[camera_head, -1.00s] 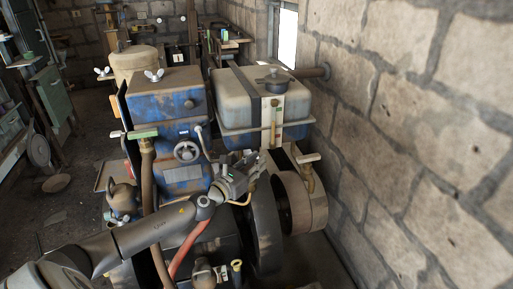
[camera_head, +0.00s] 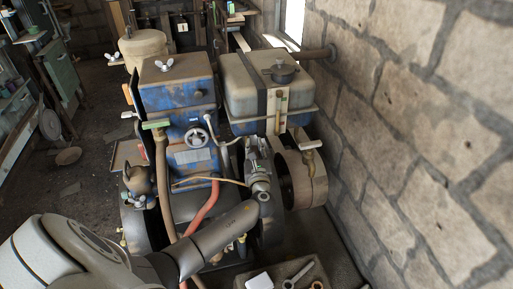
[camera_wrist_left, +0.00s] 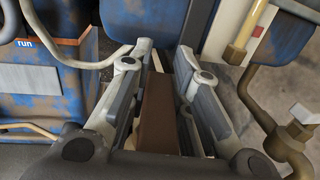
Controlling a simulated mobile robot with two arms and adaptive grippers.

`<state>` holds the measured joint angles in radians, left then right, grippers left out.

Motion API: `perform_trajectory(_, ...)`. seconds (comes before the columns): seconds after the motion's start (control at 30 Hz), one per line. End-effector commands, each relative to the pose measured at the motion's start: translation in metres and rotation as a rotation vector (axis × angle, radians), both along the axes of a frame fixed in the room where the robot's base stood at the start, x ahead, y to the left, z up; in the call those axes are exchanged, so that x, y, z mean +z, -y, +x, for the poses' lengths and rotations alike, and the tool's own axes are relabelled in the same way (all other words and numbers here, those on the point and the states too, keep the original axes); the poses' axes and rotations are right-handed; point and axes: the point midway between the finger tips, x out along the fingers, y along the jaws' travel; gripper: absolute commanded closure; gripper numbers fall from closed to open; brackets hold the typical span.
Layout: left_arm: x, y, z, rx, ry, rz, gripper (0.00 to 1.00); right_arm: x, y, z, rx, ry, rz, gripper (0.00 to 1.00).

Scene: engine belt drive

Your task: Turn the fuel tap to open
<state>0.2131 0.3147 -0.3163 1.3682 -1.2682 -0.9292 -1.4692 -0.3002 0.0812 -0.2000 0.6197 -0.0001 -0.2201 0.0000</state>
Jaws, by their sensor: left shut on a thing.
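My left gripper (camera_head: 256,160) is just below the tank's front, right of the engine. My right gripper is out of view.
A thin pipe (camera_wrist_left: 78,60) runs left of the fingers, and a brass pipe (camera_wrist_left: 262,105) stands right. A cream-handled fitting (camera_head: 308,146) is above the pulley (camera_head: 305,180). A stone wall (camera_head: 410,150) bounds the right. A tray (camera_head: 310,265) holds tools below.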

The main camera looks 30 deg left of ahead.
Motion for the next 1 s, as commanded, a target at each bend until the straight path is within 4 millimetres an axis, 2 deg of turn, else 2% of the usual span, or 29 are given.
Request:
perform_trajectory(0.4, 0.0002, -0.0037, -0.0028, 0.167, 0.002, 0.001, 1.00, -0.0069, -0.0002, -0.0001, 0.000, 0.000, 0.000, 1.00)
perform_trajectory(0.9, 0.0014, -0.0048, -0.0033, 0.185, 0.003, 0.003, 1.00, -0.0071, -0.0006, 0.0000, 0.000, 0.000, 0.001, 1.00)
perform_trajectory(0.93, 0.0015, -0.0049, -0.0032, 0.185, 0.003, 0.003, 0.79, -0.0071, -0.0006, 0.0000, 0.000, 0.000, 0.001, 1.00)
perform_trajectory(1.0, 0.0015, -0.0049, -0.0032, 0.185, 0.003, 0.003, 0.70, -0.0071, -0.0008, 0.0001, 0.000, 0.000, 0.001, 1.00)
